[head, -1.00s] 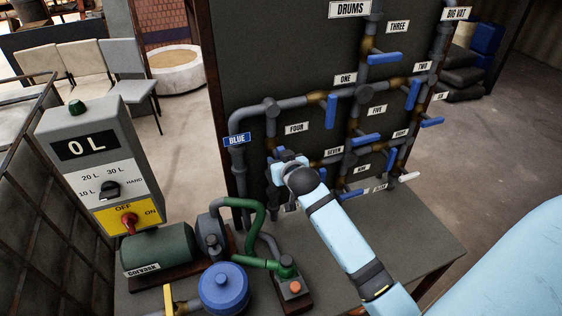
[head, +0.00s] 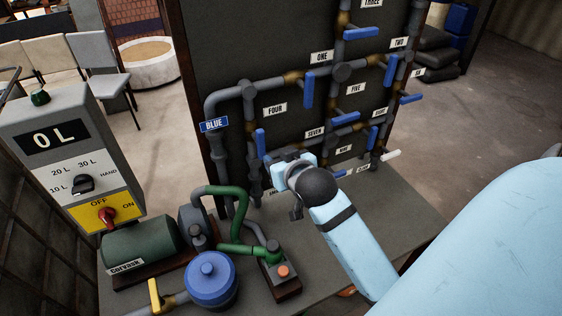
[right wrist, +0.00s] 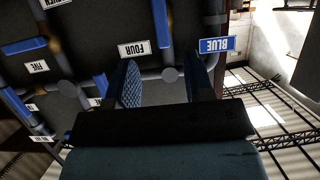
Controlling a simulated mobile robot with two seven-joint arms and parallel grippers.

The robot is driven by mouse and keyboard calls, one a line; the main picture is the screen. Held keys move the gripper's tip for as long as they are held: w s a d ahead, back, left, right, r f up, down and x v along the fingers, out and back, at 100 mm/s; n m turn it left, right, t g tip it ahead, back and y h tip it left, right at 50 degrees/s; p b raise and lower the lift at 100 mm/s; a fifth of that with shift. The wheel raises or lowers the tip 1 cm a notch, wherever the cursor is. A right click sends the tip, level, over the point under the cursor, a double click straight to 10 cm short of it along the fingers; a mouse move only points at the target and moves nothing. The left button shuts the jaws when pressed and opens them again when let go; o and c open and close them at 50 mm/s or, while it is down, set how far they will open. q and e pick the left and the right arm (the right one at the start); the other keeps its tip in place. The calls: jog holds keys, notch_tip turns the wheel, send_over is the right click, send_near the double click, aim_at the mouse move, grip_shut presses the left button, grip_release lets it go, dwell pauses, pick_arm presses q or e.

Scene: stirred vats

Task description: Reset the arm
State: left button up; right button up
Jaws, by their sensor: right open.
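My right arm (head: 349,235) is pale blue and reaches from the lower right toward the dark pipe board (head: 222,50). My right gripper (head: 284,162) is in front of the lower part of the board, below the label FOUR (head: 275,109). In the right wrist view its two fingers (right wrist: 164,85) stand apart with nothing held between them. The BLUE label (right wrist: 217,44) and the FOUR label (right wrist: 133,49) show upside down beyond the fingers. The gripper hides part of the lower pipes in the head view. My left gripper is not in view.
Blue valve handles (head: 308,90) stick out from the board. A grey control box (head: 68,155) reading 0 L stands at left. A green motor (head: 144,243), a blue vessel (head: 210,277) and a green hose (head: 235,200) crowd the bench. Bare bench (head: 405,208) lies at right.

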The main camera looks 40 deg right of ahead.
jog(key=shift+s+r, duration=0.1)
jog(key=shift+s, duration=0.1)
jog(key=s+a+f+n+y, duration=0.2)
jog(key=s+a+f, duration=0.2)
jog(key=f, duration=0.4)
jog(key=s+a+f+n+g+y, duration=0.1)
jog(key=s+a+f+y, duration=0.1)
jog(key=s+a+f, duration=0.3)
jog(key=s+a+f+n+g+y, duration=0.1)
jog(key=s+a+f, duration=0.3)
jog(key=f, duration=0.9)
jog(key=shift+s+a+n+y, duration=0.35)
jog(key=shift+s+n+y, duration=0.35)
jog(key=shift+s, duration=0.45)
